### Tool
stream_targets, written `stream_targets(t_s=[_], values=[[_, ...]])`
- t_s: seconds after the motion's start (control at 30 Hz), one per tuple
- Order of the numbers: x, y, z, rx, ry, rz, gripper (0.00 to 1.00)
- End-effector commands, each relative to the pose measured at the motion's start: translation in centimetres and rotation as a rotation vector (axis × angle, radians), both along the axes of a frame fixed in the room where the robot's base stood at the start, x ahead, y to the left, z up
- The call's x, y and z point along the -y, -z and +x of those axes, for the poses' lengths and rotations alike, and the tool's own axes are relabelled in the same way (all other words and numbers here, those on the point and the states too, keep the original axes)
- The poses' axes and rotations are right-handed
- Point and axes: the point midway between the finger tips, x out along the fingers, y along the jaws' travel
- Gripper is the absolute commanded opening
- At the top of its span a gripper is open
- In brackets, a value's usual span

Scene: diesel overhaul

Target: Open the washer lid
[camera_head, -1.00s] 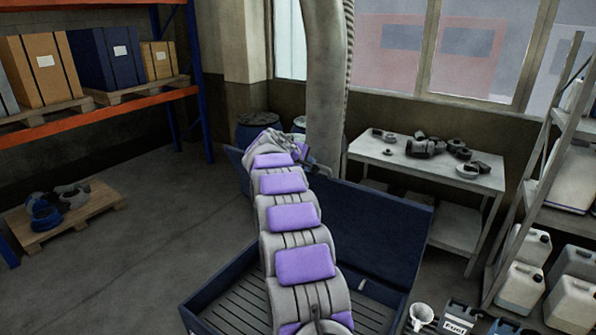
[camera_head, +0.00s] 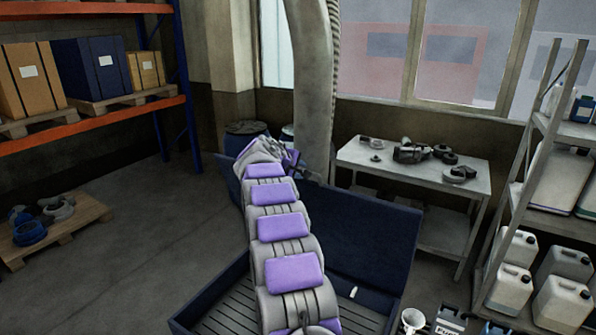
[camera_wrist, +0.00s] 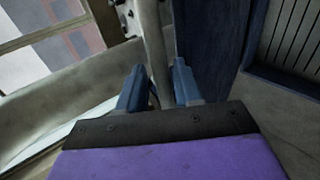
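The washer is a dark blue basin with a slatted floor (camera_head: 222,312), low in front of me in the head view. Its dark blue lid (camera_head: 375,238) stands raised along the basin's far side, leaning back. My arm reaches over the basin, and my gripper is mostly hidden at its far end, near the lid's upper left part. In the wrist view my gripper (camera_wrist: 158,66) has its two blue-grey fingers apart, with nothing seen held between them. The lid panel (camera_wrist: 215,40) is just right of the fingers; contact cannot be told. The slatted floor (camera_wrist: 298,38) shows at far right.
A thick grey column (camera_head: 312,90) rises behind the lid. A workbench (camera_head: 350,152) with metal parts stands behind right. A shelf rack with white jugs (camera_head: 510,288) is at right. A pallet (camera_head: 85,213) with parts lies left; floor between it and the washer is clear.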

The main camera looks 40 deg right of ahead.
Motion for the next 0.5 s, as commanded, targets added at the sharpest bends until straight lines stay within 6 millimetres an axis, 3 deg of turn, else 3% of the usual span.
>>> stream_targets(t_s=[0.27,0.5], values=[[-0.4,0.2,-0.1,-0.005,0.001,0.004,0.39],[-3.0,-1.9,-1.3,-0.002,0.0,0.001,0.39]])
